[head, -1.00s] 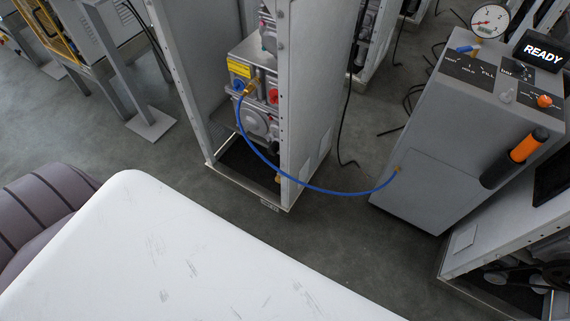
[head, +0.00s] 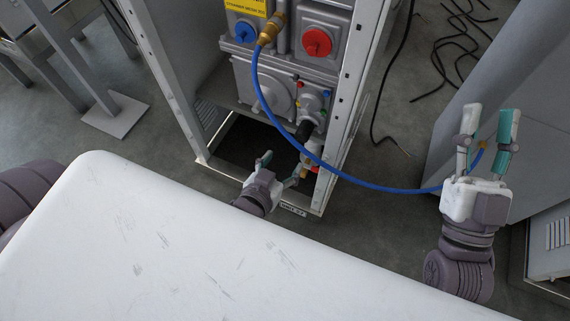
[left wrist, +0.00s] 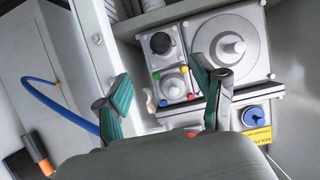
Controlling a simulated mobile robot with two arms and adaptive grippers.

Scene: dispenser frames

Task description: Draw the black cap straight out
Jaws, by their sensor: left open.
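The black cap (head: 304,130) sticks out from a grey fitting low on the front of the dispenser unit, inside the tall frame.
A blue hose (head: 345,178) runs from a brass fitting (head: 270,28) across the front to the cabinet (head: 500,70), passing close to the cap. A red knob (head: 317,42) and blue knob (head: 244,32) sit above. Frame posts (head: 352,100) flank the unit.

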